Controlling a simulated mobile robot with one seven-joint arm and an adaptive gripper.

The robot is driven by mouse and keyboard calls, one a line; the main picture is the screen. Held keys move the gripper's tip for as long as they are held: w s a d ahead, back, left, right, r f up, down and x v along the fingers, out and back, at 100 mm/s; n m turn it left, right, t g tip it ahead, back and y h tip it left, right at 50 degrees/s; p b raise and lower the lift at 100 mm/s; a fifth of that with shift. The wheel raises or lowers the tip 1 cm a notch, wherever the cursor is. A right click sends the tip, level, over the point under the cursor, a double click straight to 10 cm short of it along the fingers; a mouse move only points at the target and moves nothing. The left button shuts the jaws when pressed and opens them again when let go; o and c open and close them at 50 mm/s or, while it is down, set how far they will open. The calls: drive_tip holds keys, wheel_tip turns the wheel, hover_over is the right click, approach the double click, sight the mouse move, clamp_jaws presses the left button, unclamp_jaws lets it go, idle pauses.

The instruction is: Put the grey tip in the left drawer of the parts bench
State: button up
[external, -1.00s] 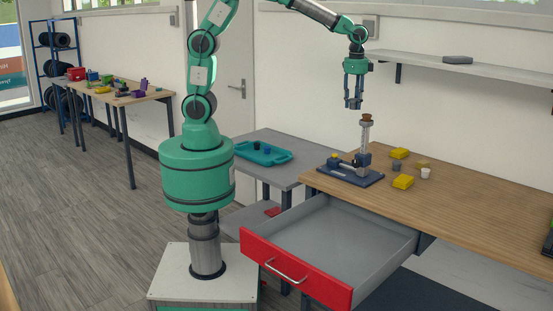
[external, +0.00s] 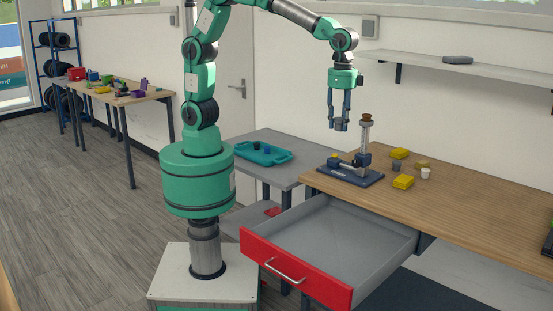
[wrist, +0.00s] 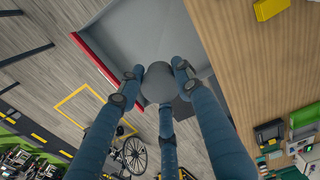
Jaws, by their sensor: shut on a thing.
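My gripper (external: 340,126) is shut on the grey tip (wrist: 157,82), a rounded grey piece between the fingers in the wrist view. In the external view the tip is too small to make out clearly. The gripper hangs in the air just left of the upright post on the dark blue stand, behind and above the left drawer. The left drawer (external: 325,245) is pulled out, with a red front and grey inside; it looks empty. It also shows below the fingers in the wrist view (wrist: 140,32).
The parts bench (external: 470,205) carries the dark blue stand (external: 350,176), yellow blocks (external: 403,182), a small grey block (external: 396,164) and a white cup (external: 425,173). A grey side table (external: 290,170) holds a teal tray (external: 279,159). A wall shelf (external: 470,70) is above.

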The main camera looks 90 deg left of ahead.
hover_over(323, 247)
drive_tip(key=shift+b, duration=0.3)
drive_tip(key=shift+o, duration=0.2)
wheel_tip(323, 247, down, 35)
drive_tip(key=shift+r, duration=0.15)
drive_tip(key=shift+f, duration=0.2)
drive_tip(key=shift+c, duration=0.2)
drive_tip(key=shift+f, duration=0.15)
drive_tip(key=shift+f+b, duration=0.55)
drive_tip(key=shift+f, duration=2.45)
drive_tip(key=shift+f+b, duration=0.3)
drive_tip(key=shift+f, duration=1.55)
drive_tip(key=shift+f, duration=0.15)
